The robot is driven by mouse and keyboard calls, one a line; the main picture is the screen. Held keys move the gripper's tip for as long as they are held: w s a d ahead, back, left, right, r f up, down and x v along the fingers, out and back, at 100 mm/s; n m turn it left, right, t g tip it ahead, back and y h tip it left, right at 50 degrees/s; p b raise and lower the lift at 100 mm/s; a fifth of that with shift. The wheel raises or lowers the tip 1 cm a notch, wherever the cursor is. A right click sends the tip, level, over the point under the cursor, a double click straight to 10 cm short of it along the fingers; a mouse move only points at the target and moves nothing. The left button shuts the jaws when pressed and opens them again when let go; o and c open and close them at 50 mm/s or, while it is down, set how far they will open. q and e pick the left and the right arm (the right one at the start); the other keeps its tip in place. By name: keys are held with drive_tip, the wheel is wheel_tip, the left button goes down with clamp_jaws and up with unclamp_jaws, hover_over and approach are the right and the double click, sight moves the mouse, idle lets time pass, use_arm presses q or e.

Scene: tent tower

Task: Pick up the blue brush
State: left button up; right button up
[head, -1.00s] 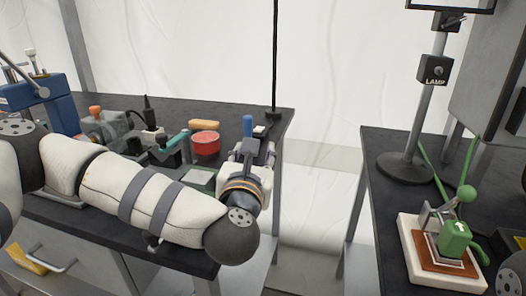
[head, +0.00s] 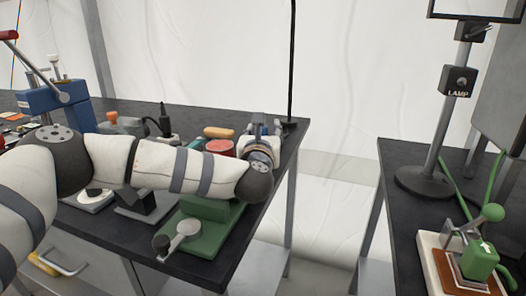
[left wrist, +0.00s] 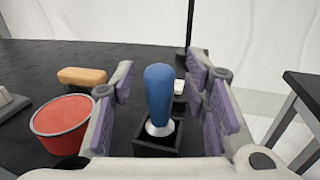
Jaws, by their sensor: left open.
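The blue brush (left wrist: 159,95) stands upright in a small black holder (left wrist: 157,140), its rounded blue handle up and a silvery collar at the base of the handle. In the left wrist view, my left gripper (left wrist: 163,82) is open, with purple-padded fingers on either side of the handle and gaps left and right. How far the fingertips reach past the handle is unclear. In the head view, my left gripper (head: 262,130) is at the far right corner of the dark table, and I cannot make out the brush there. My right gripper is not in view.
A red round tub (left wrist: 63,121) and a tan-handled item (left wrist: 82,76) lie left of the gripper. A thin black pole (head: 292,65) rises behind. A green device (head: 200,228) sits below my left forearm. A gap separates this table from the right one (head: 400,165).

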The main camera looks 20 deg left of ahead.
use_arm(q)
clamp_jaws()
drive_tip(key=shift+r, duration=0.15)
drive_tip(key=shift+r, duration=0.35)
drive_tip(key=r, duration=0.3)
drive_tip(key=shift+s+d+r, duration=0.1)
drive_tip(key=shift+s+r, duration=0.15)
drive_tip(key=shift+s, duration=0.1)
drive_tip(key=s+d+r+p, duration=0.1)
drive_tip(key=s+d+r, duration=0.1)
drive_tip(key=s+r, duration=0.2)
drive_tip(key=s+d+r+p, duration=0.1)
drive_tip(key=s+r, duration=0.3)
drive_tip(key=s, duration=0.4)
drive_tip(key=shift+s+d+r, duration=0.25)
drive_tip(key=shift+d, duration=0.6)
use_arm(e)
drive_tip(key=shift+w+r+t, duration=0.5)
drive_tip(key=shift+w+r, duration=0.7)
